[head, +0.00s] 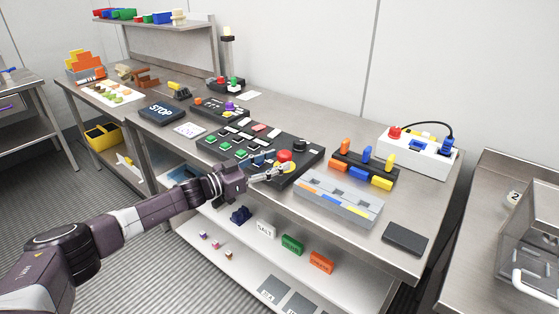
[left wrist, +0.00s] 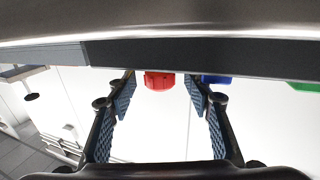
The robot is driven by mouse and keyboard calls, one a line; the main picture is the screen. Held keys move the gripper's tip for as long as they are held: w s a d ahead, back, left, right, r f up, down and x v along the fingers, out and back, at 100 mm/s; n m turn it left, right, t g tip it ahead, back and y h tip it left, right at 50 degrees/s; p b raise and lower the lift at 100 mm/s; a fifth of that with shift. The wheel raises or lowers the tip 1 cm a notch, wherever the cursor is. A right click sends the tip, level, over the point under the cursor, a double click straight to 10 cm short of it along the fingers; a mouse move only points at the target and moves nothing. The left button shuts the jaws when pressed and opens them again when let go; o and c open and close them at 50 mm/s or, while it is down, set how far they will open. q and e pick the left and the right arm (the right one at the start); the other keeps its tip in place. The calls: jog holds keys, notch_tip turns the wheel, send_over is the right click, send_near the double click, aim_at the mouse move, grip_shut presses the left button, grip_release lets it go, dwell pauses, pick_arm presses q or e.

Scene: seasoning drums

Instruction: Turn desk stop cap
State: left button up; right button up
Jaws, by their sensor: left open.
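The red stop cap (head: 285,156) stands upright on the black control panel (head: 213,152) on the long bench, with yellow around its base. My left gripper (head: 272,171) is open beside the cap, on its near left side, low over the panel's front part. In the left wrist view the ridged red cap (left wrist: 159,80) shows between the tips of the two open fingers (left wrist: 160,92), with a gap on each side. The fingers look empty. Whether a fingertip touches the cap cannot be told. My right gripper is not in view.
A grey tray (head: 335,199) with coloured bars lies right of the panel. Behind it are a block rack (head: 365,167) and a white box (head: 418,150) with a red button. Lower shelf (head: 255,262) holds coloured blocks.

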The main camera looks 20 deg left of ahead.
pick_arm(q)
jog(key=v, duration=1)
